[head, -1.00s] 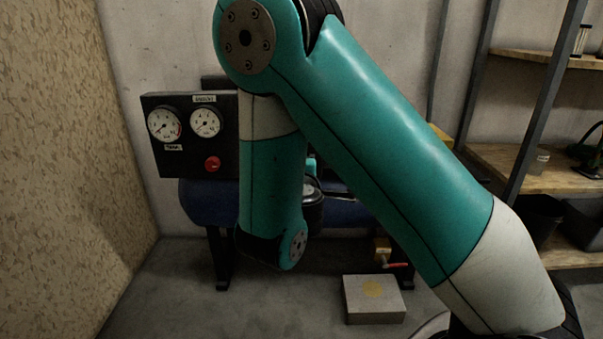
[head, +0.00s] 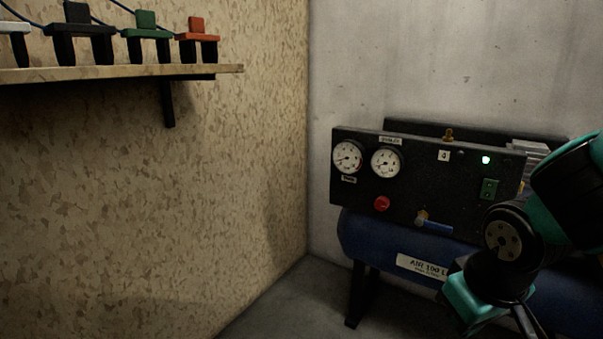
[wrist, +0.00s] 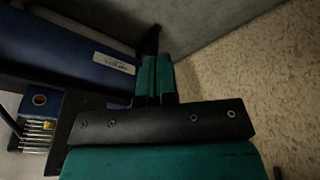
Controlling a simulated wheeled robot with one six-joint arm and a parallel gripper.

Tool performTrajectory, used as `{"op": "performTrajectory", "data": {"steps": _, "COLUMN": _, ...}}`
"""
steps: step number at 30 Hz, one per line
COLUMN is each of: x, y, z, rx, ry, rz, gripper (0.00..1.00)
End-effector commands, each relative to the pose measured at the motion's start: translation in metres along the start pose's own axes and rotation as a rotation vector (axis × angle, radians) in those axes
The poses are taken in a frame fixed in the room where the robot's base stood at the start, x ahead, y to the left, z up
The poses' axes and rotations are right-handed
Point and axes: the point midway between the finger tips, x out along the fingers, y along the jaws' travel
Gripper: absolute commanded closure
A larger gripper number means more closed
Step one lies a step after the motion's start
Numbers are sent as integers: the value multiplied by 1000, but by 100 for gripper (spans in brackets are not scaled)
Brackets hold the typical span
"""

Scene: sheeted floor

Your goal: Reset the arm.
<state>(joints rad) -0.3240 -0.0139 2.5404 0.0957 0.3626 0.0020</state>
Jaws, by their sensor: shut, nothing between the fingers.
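My gripper (wrist: 155,72) shows in the wrist view with its two teal fingers together and nothing between them. The fingers point toward the floor and the dark stand leg by the blue tank. In the head view my arm comes in from the right edge, in front of the compressor's blue tank (head: 372,238). Its wrist end hangs low there, and the fingertips cannot be made out. The tank also shows at the left of the wrist view (wrist: 60,50).
The compressor's black panel (head: 420,180) has two gauges, a red button and a green light. A particleboard wall (head: 180,190) carries a shelf (head: 120,72) with several coloured clamp-like items. A blue block (wrist: 40,103) with silver rods lies left in the wrist view. Bare floor (head: 285,300) shows in the corner.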

Motion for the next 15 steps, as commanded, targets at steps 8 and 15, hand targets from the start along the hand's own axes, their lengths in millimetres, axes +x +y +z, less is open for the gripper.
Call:
{"op": "performTrajectory", "data": {"steps": 8, "x": -84, "y": -86, "z": 48, "rx": -227, "ry": -61, "rz": -396, "gripper": 100}}
{"op": "performTrajectory", "data": {"steps": 15, "x": -152, "y": -92, "z": 46, "rx": -289, "ry": -79, "rz": -448, "gripper": 100}}
